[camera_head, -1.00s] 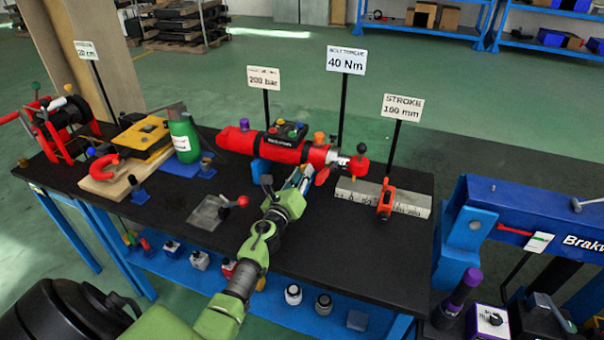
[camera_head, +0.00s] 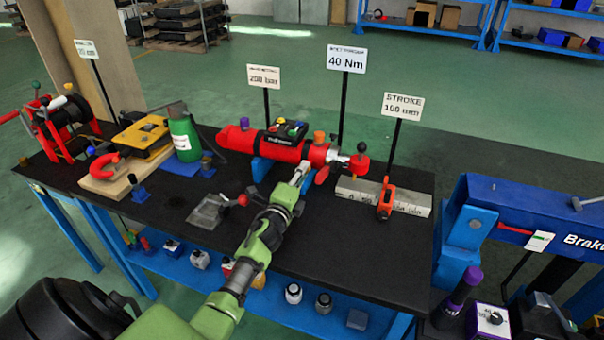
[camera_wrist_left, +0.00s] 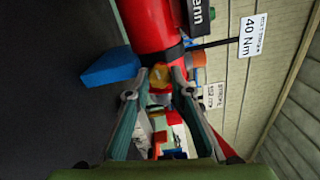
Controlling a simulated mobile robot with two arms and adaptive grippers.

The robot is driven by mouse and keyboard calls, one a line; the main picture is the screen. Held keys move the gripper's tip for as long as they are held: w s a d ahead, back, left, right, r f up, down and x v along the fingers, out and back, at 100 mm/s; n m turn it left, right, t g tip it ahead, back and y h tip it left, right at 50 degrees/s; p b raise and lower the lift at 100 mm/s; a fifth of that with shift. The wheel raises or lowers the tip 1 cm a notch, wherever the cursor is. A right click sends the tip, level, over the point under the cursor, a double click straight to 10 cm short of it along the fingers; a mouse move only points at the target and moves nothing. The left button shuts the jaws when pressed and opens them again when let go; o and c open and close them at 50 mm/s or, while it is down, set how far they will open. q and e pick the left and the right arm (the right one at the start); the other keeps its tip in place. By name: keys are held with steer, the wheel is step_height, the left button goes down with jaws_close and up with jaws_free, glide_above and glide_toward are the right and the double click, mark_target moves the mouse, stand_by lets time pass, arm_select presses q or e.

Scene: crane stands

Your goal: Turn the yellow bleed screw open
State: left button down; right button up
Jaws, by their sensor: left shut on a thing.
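The red hydraulic cylinder (camera_head: 237,140) lies on blue supports along the back of the black table. My left gripper (camera_head: 302,170) reaches its near side close to the right end. In the left wrist view, my left gripper's fingertips (camera_wrist_left: 160,73) are shut on a small yellow piece (camera_wrist_left: 160,84), which looks like the bleed screw, just below the red cylinder body (camera_wrist_left: 150,25). In the head view the fingers hide the screw. How far it is turned cannot be told. My right gripper is not in view.
A red knob (camera_head: 359,165), an orange knob (camera_head: 319,137) and a blue support (camera_wrist_left: 112,68) are close around the gripper. A red-handled lever (camera_head: 241,200) stands left. The front right tabletop is clear.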

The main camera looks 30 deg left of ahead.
arm_select(q)
steer(key=shift+n, duration=0.6)
steer(key=shift+a, duration=0.1)
steer(key=c, duration=1.8)
jaws_free()
steer(key=shift+s, duration=0.1)
steer(key=v, duration=1.1)
steer(key=shift+s, duration=0.4)
steer(key=shift+d+f, duration=0.1)
steer(key=shift+d, duration=0.15)
